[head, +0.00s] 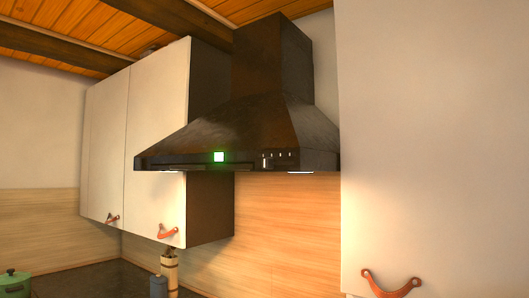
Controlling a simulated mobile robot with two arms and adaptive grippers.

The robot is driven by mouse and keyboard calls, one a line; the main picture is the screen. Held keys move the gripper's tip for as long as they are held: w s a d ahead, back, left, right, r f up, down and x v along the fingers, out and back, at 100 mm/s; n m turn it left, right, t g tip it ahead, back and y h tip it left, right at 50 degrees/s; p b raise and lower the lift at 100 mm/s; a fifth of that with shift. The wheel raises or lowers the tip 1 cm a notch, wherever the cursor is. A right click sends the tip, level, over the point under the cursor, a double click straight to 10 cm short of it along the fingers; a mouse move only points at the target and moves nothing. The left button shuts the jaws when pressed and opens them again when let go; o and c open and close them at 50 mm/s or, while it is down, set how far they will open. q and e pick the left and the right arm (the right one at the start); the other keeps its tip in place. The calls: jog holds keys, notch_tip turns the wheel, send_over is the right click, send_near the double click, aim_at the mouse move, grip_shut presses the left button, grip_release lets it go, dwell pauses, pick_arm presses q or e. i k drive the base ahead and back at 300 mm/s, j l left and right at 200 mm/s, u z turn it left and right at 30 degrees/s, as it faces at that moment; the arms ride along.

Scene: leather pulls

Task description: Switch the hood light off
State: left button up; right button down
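The dark range hood (240,125) hangs on the wall in the middle of the head view. Its front edge carries a bright green lit square (219,157) left of centre, and a knob with several small light marks (278,156) to the right. Below the edge, a bright lamp strip (300,172) shows at the right, and a smaller bright strip (172,171) shows at the left. The wall under the hood is brightly lit. Neither of my grippers is in view.
White wall cabinets (133,140) with leather pulls hang left of the hood. A tall white cabinet front (435,130) with a leather pull (391,285) stands close at the right. A green pot (14,284) and a wooden mill (170,270) stand on the dark counter (95,280) below.

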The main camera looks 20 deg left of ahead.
aim_at(138, 161)
jog(key=u, duration=1.25)
jog(key=i+j+u, duration=0.3)
jog(key=k, duration=0.1)
